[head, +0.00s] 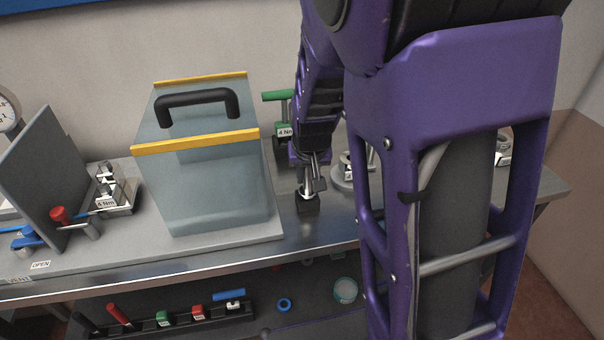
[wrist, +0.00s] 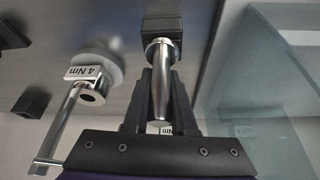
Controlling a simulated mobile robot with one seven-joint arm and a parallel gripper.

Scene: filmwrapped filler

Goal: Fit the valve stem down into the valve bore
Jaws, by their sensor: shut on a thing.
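My gripper (head: 309,176) is low over the bench, its fingers pointing down. In the wrist view my gripper (wrist: 161,78) is shut on a silver, tapered metal pin with a round collar, which looks like the valve stem (wrist: 160,98). The stem's far end meets a small square black block (wrist: 162,22); I cannot tell whether it sits inside or just touches. The black block (head: 307,205) stands on the bench in the head view. A silver fitting with a round hole (wrist: 92,96) and a 4 Nm label is to the left in the wrist view. I cannot make out which opening is the valve bore.
A clear guard box with a black handle (head: 197,101) and yellow edges stands left of my gripper. A green-handled 4 Nm tool (head: 279,97) is behind it. A labelled round-based fitting (head: 347,174) is to the right, partly hidden by my arm. A tool rack (head: 190,318) is below.

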